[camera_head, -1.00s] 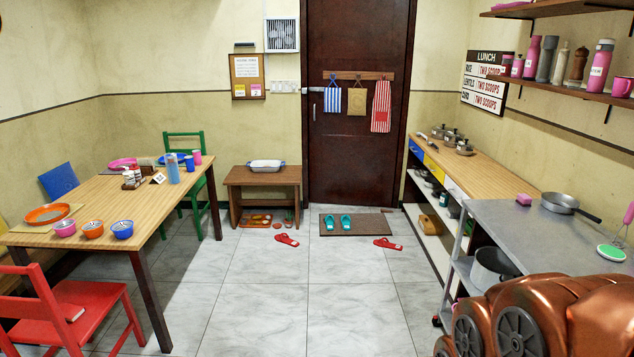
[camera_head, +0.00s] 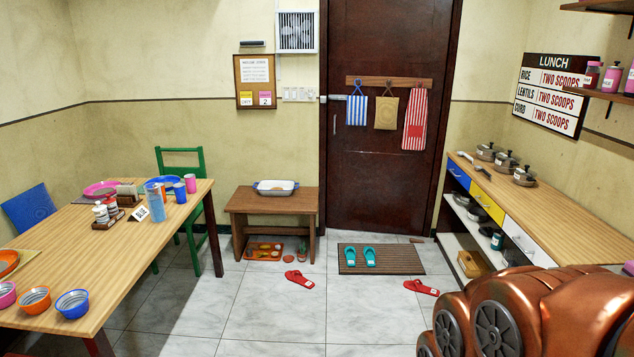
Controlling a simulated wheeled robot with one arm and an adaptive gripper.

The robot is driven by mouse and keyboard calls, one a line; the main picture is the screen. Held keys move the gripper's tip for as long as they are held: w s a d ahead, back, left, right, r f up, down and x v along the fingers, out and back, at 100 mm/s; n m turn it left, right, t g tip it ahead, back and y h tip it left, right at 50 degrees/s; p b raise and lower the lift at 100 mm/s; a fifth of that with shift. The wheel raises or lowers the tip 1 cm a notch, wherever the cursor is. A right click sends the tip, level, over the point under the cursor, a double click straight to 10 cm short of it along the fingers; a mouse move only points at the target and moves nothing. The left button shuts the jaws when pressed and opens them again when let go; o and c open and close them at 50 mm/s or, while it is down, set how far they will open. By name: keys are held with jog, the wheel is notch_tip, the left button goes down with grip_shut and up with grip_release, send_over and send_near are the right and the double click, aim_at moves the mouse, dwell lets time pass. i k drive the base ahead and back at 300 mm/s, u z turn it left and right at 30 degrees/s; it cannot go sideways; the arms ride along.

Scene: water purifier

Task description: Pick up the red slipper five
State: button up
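Two red slippers lie apart on the tiled floor. One red slipper (camera_head: 299,280) is left of the brown mat, in front of the low wooden bench. The other red slipper (camera_head: 421,288) is just off the mat's front right corner, near the shelf unit. Each has a small pale label, too small to read, so I cannot tell which one is five. My copper-coloured arm fills the lower right corner. My gripper is not in view.
Teal slippers (camera_head: 358,257) sit on the brown mat (camera_head: 408,262) before the door. A wooden bench (camera_head: 312,205) stands left of it, a dining table (camera_head: 150,240) at left, and a shelf counter (camera_head: 545,205) at right. The floor between (camera_head: 270,320) is clear.

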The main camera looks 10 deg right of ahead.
aim_at(415, 287)
jog(key=z, duration=0.1)
jog(key=i, duration=1.7)
jog(key=z, duration=0.35)
jog(key=i, duration=1.9)
jog(key=z, duration=0.25)
